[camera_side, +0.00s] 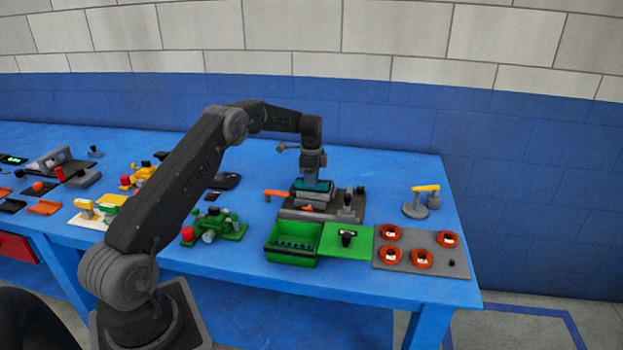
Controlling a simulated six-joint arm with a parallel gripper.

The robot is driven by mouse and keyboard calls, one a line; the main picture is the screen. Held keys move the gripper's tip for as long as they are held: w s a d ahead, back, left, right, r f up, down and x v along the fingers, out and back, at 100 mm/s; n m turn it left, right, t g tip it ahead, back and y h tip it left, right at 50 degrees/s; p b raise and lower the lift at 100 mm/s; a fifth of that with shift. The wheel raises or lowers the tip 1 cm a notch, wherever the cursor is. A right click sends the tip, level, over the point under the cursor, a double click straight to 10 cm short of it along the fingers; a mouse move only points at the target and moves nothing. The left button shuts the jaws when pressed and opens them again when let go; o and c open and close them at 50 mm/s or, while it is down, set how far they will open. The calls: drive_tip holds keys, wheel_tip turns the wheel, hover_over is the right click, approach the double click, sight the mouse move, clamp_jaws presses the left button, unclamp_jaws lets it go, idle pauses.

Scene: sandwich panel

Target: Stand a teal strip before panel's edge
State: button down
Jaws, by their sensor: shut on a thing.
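A teal strip (313,186) shows at the lower end of my gripper (312,178), above a grey stacked block. My gripper is shut on the teal strip, though its fingertips are small and dark here. The grey stack, likely the panel (309,197), sits on a dark base plate (291,214). The strip is right over or against the top of the stack; I cannot tell whether it touches.
An orange-handled part (277,193) is left of the stack and a dark knob (347,201) right. In front are a green bin (291,256), a green plate (358,252) and a grey board (424,266) with orange rings. A yellow-topped stand (415,208) is at right.

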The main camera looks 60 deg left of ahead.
sight(311, 192)
drive_tip(key=shift+f, duration=0.45)
drive_tip(key=shift+f, duration=0.35)
drive_tip(key=shift+f, duration=0.85)
idle(0.9)
idle(0.5)
drive_tip(key=c, duration=1.4)
unclamp_jaws()
drive_tip(key=shift+r, duration=0.15)
drive_tip(key=shift+r, duration=2.35)
